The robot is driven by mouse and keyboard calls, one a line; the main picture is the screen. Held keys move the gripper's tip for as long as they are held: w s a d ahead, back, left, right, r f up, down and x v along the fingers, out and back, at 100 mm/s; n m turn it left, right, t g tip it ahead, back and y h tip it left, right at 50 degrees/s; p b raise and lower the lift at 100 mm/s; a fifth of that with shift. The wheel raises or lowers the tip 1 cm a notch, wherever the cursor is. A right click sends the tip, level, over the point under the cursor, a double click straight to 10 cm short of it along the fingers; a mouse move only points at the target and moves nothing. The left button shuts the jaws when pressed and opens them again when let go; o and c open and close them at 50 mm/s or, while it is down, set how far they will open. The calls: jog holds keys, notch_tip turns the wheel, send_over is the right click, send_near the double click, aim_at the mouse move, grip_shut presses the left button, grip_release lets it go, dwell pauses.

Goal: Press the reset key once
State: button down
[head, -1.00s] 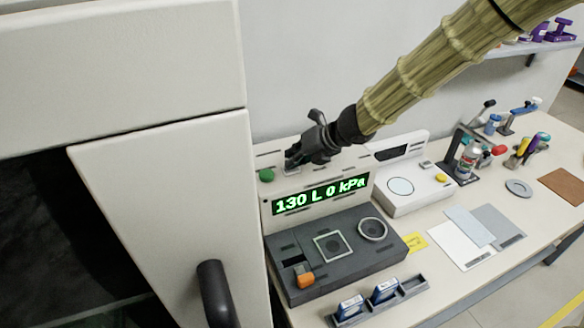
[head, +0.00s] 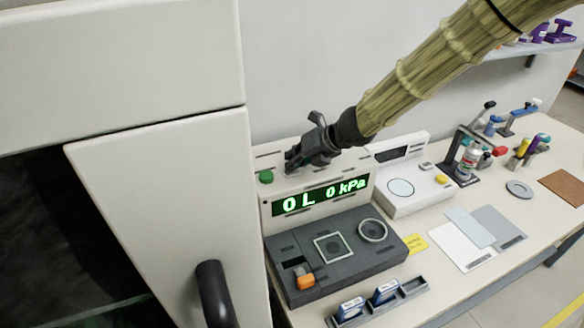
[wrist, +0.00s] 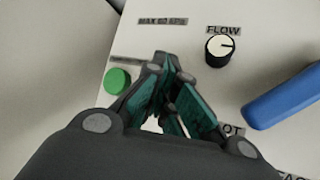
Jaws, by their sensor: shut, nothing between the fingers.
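The classifier's upright panel (head: 268,205) carries a lit green display (head: 320,195) that reads "0 L 0 kPa". My gripper (head: 290,166) is at the top of this panel, right of a green button (head: 266,177). In the wrist view its shut, empty fingertips (wrist: 163,60) are over the panel, between the green button (wrist: 117,81) and a black-and-white knob (wrist: 220,49) labelled FLOW. I cannot make out the reset key; the fingers may hide it. A small label beside the fingertips is partly covered. Whether the fingertips touch the panel cannot be told.
A blue handle (wrist: 285,97) lies right of the fingers in the wrist view. The dark deck (head: 290,245) with an orange switch (head: 305,281) is below the display. A white instrument (head: 420,195) stands to the right. A large white cabinet (head: 170,190) closes off the left.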

jog(key=shift+r+p, duration=0.9)
jog(key=shift+r, duration=0.25)
jog(key=shift+r, duration=0.1)
jog(key=shift+r+p, duration=2.1)
jog(key=shift+r, duration=0.3)
